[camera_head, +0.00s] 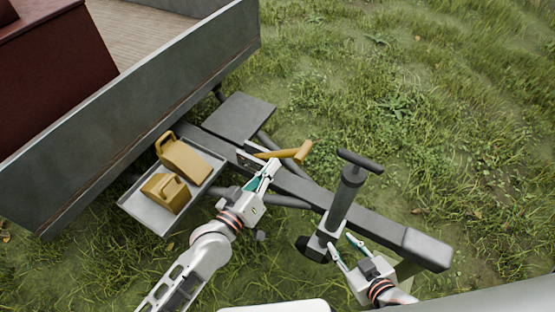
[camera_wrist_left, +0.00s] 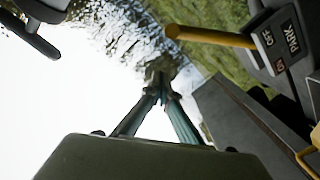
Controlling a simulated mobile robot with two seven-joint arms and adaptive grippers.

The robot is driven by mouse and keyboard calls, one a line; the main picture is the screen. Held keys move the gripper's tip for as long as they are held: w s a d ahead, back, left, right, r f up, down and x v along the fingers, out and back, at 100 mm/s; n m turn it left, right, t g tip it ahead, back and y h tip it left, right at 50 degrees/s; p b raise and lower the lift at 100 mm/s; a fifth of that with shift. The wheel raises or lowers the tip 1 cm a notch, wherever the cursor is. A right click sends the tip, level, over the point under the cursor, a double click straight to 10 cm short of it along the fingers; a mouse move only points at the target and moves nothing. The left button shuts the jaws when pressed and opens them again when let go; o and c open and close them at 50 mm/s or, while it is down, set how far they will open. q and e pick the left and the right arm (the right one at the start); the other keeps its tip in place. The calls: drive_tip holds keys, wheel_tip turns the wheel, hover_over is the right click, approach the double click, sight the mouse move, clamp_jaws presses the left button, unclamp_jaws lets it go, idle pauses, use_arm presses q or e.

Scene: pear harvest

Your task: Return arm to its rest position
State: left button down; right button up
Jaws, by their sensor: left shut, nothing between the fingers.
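My left gripper (camera_head: 272,166) is near the yellow lever (camera_head: 290,154) on the trailer's drawbar in the head view. In the left wrist view, the fingertips of my left gripper (camera_wrist_left: 158,82) meet with nothing between them. There the yellow lever (camera_wrist_left: 210,37) and its dark PARK/OFF plate (camera_wrist_left: 285,42) lie up and to the right, apart from the fingertips. My right gripper (camera_head: 341,245) is at the lower right in the head view, beside the base of the jack post; its fingers are spread.
A grey jack post (camera_head: 343,200) with a dark crank handle stands on the drawbar (camera_head: 375,226). Two yellow wheel chocks (camera_head: 185,160) sit in a metal tray (camera_head: 150,214). The trailer wall (camera_head: 150,95) fills the upper left. Open grass (camera_head: 440,110) lies to the right.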

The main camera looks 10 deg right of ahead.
use_arm(q)
drive_tip(key=shift+s+a, duration=0.1)
idle(0.5)
